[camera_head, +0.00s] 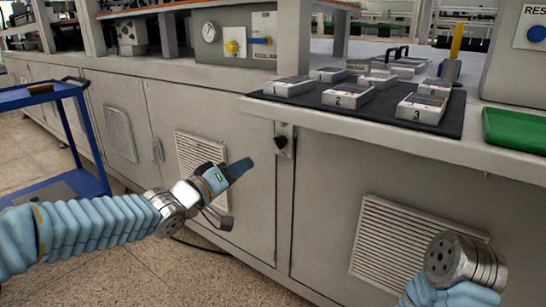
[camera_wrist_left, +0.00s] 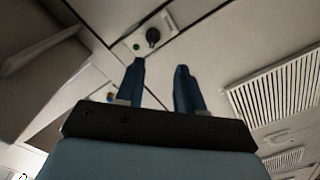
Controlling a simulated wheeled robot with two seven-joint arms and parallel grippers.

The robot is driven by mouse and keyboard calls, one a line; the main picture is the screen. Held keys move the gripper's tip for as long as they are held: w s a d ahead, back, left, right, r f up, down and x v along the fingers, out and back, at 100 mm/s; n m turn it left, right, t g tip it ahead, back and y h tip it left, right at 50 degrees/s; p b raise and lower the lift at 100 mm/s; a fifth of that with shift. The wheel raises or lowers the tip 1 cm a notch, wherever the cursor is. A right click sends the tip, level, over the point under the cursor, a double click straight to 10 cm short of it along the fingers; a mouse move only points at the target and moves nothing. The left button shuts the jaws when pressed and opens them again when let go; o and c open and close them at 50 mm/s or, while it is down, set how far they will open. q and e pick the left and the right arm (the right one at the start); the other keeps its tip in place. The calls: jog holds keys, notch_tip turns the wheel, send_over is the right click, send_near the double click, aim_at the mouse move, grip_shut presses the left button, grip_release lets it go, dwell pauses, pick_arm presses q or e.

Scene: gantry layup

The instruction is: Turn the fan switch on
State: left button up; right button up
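The fan switch is a small dark rotary knob (camera_head: 281,142) on a light plate on the front of the grey cabinet, just under the worktop edge. In the left wrist view the black knob (camera_wrist_left: 153,38) shows ahead of the fingers. Which way it is turned is too small to tell. My left gripper (camera_head: 241,168) is in front of the cabinet, to the left of the switch and a little lower. Its two blue fingers (camera_wrist_left: 159,66) are apart, with nothing between them and a gap to the knob. My right gripper is not visible; only a metal wrist joint shows.
The worktop above carries a black mat (camera_head: 330,110) with several numbered boxes and a green tray (camera_head: 515,130). Vent grilles (camera_head: 410,245) are on the cabinet doors. A blue cart (camera_head: 88,130) stands at left. A gauge panel (camera_head: 236,37) is above the worktop's left side.

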aim_at(277, 145)
pick_arm(q)
jog(key=x, duration=0.4)
jog(key=r+x, duration=0.1)
jog(key=x, duration=0.8)
jog(key=shift+w+d+r+b, duration=0.2)
jog(key=shift+d+r+b, duration=0.1)
jog(key=shift+b, duration=0.1)
grip_shut()
